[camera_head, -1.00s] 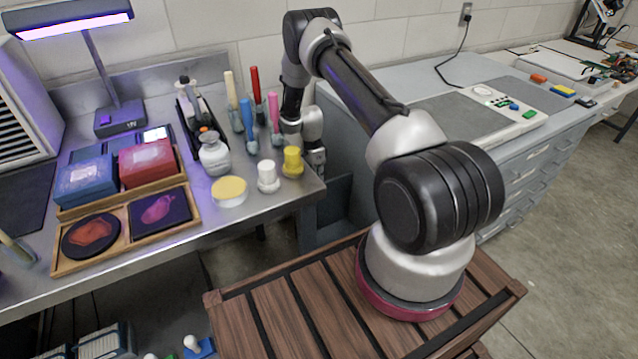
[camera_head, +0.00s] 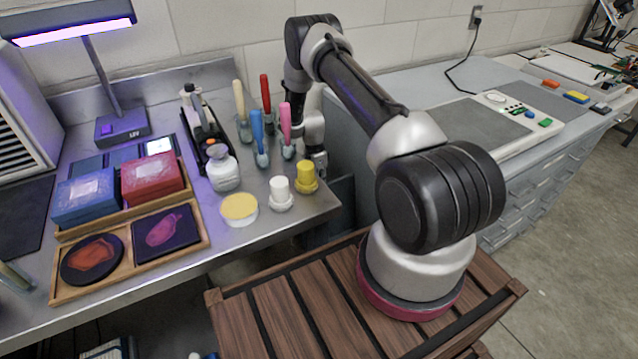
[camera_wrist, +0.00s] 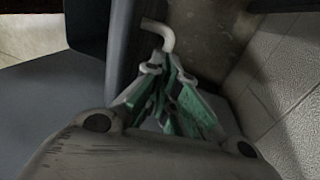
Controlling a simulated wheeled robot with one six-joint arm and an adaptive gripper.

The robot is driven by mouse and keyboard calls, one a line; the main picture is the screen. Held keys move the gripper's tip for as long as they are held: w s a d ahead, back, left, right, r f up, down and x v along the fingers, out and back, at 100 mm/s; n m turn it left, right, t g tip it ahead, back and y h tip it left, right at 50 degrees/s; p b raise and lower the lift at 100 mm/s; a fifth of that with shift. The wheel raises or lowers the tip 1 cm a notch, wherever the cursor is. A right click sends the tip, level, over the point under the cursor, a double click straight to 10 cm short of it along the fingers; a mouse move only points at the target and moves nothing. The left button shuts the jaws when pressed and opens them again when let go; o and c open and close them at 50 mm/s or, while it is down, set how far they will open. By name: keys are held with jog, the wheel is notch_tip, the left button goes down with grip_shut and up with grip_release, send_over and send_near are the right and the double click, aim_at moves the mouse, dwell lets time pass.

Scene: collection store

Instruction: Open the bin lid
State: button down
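The bin (camera_head: 331,206) is a dark grey shape in the gap between the steel bench and the grey drawer cabinet. It is mostly hidden by the bench edge and my arm, and I cannot make out its lid. My gripper (camera_head: 318,170) hangs beside the bench's right end, pointing down. In the wrist view my gripper (camera_wrist: 162,68) shows green-padded fingers converging toward their tips. A pale bent rod (camera_wrist: 160,32), possibly a handle, shows just beyond the tips. I cannot tell whether the fingers touch or hold it.
The steel bench (camera_head: 190,262) carries a yellow-topped jar (camera_head: 239,208), white (camera_head: 281,194) and yellow (camera_head: 306,178) pots and several brushes close to my gripper. The drawer cabinet (camera_head: 522,190) stands at right. Floor is clear at far right.

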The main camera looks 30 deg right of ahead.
jog(key=c, duration=1.5)
grip_release()
jog(key=shift+x, duration=1.1)
jog(key=shift+c, duration=0.2)
jog(key=shift+r, duration=0.2)
jog(key=w+v, duration=0.1)
jog(key=v, duration=1.2)
jog(key=shift+w, duration=0.1)
